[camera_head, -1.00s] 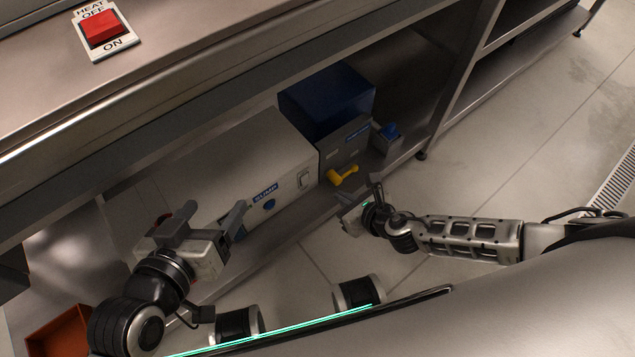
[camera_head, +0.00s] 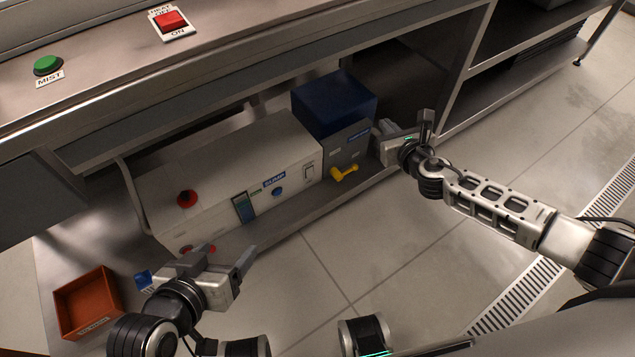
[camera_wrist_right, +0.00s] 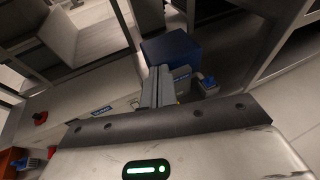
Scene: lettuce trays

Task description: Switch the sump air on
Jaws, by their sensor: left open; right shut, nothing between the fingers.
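The white sump unit (camera_head: 250,150) sits on the low shelf, with a blue SUMP label, a blue round button (camera_head: 277,191), a pale rocker switch (camera_head: 308,172) and a red knob (camera_head: 187,198). I cannot read the switch position. To its right is a blue box (camera_head: 335,102) with a grey front and a yellow lever (camera_head: 344,173). A small grey box with a blue top (camera_wrist_right: 207,82) shows in the right wrist view, just right of the fingers. My right gripper (camera_head: 424,124) is shut and empty, hiding that box in the head view. My left gripper (camera_head: 218,262) is open and empty, below the sump unit.
The bench above carries a red HEAT switch (camera_head: 171,20) and a green MIST button (camera_head: 48,65). An orange tray (camera_head: 88,300) lies at lower left. The bench edge overhangs the shelf. The tiled floor (camera_head: 390,260) in front is clear.

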